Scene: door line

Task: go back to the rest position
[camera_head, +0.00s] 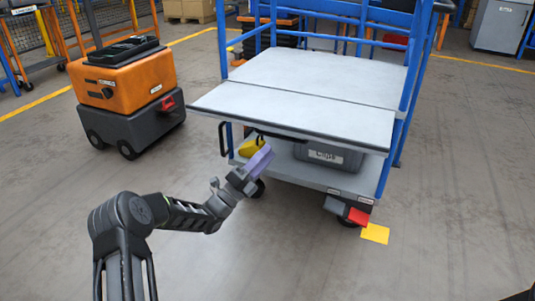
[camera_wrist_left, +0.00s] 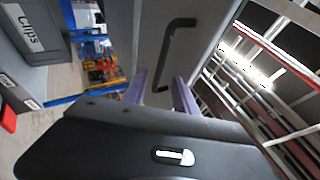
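My left arm comes in from the lower left in the head view. Its gripper (camera_head: 262,160) has purple fingers and is in front of the left front corner of a blue-framed cart, below the edge of its grey top (camera_head: 290,110). In the left wrist view the two purple fingers (camera_wrist_left: 160,93) stand apart with nothing visibly held between them. A black handle (camera_wrist_left: 167,50) on a grey panel shows beyond the fingers. It looks apart from them, but the exact distance is hard to tell. My right gripper is not in view.
The cart's lower shelf holds a grey bin (camera_head: 328,156) and a yellow item (camera_head: 250,147). Red (camera_head: 358,216) and grey (camera_head: 335,206) pedals stick out at its front right, near a yellow floor square (camera_head: 375,233). An orange vehicle (camera_head: 125,90) stands left. The right floor is clear.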

